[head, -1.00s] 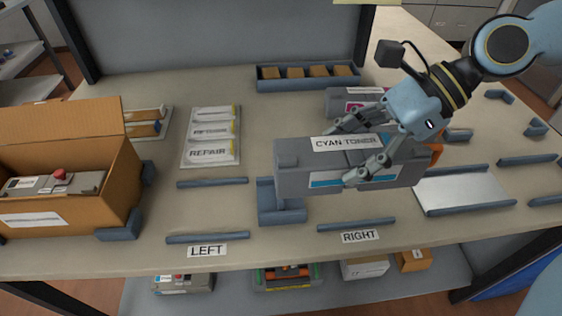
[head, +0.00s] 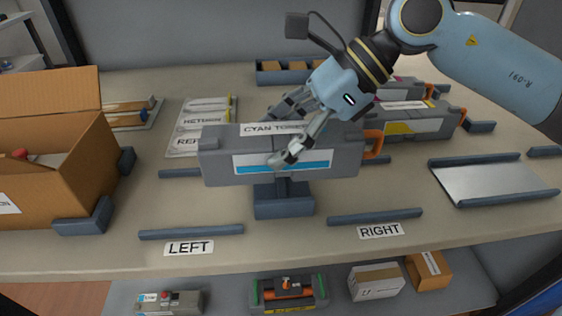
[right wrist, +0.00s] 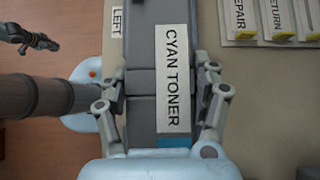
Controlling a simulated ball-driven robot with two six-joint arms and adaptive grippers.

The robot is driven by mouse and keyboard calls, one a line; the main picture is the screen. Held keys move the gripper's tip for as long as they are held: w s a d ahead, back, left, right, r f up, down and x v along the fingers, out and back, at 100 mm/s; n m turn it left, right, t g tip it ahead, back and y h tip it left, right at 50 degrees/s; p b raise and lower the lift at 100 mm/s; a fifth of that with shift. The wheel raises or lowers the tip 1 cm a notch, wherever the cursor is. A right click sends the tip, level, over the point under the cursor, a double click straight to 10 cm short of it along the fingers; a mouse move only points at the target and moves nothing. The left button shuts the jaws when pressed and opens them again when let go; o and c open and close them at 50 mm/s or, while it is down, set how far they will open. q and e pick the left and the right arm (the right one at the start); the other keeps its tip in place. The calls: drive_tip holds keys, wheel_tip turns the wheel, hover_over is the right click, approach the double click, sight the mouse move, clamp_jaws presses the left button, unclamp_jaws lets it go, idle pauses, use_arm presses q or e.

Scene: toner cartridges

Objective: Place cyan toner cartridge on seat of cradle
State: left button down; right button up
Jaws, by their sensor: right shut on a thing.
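The cyan toner cartridge (head: 222,168) is a long grey block with a white label, a blue stripe and an orange handle at its right end. My right gripper (head: 282,135) is shut on it, one finger across its front face. The cartridge is roughly level, right over the dark blue-grey cradle (head: 284,204). It hides the cradle's top, so I cannot tell whether it touches the seat. In the right wrist view the cartridge (right wrist: 172,80) lies between the fingers of the gripper (right wrist: 160,90). What looks like my left gripper (right wrist: 32,40) shows at the far left, its jaws unclear.
Low rails lie by the LEFT (head: 188,248) and RIGHT (head: 380,230) labels. An open cardboard box (head: 85,150) stands at left. A yellow-marked cartridge (head: 425,122) and a pale plate (head: 490,178) are at right. A tray with brown blocks (head: 283,72) is behind.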

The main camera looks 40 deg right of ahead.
drive_tip(key=shift+f, duration=1.95)
drive_tip(key=shift+f+b, duration=0.15)
drive_tip(key=shift+b, duration=0.15)
drive_tip(key=o, duration=1.8)
drive_tip(key=shift+c, duration=0.2)
